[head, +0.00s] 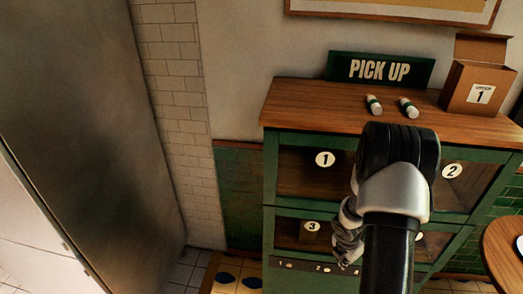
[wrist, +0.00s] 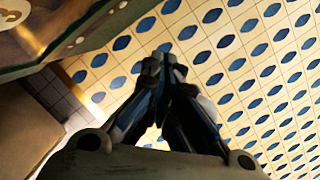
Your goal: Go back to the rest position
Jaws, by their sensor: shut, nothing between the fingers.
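My gripper (wrist: 160,62) is shut and empty in the wrist view, with its fingertips together above the patterned floor. In the head view my arm reaches up in front of a green cabinet (head: 269,190) with a wooden top. My gripper (head: 348,258) is partly hidden there behind my own arm, in front of the cabinet's lower left part. The cabinet's green edge also shows at the top left of the wrist view (wrist: 75,40).
The cabinet has numbered compartments. On its top are a PICK UP sign (head: 380,69), two small white-and-green cylinders (head: 374,104) and an open cardboard box (head: 478,80). A round wooden table (head: 503,250) is at right. A large grey panel (head: 90,110) stands at left.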

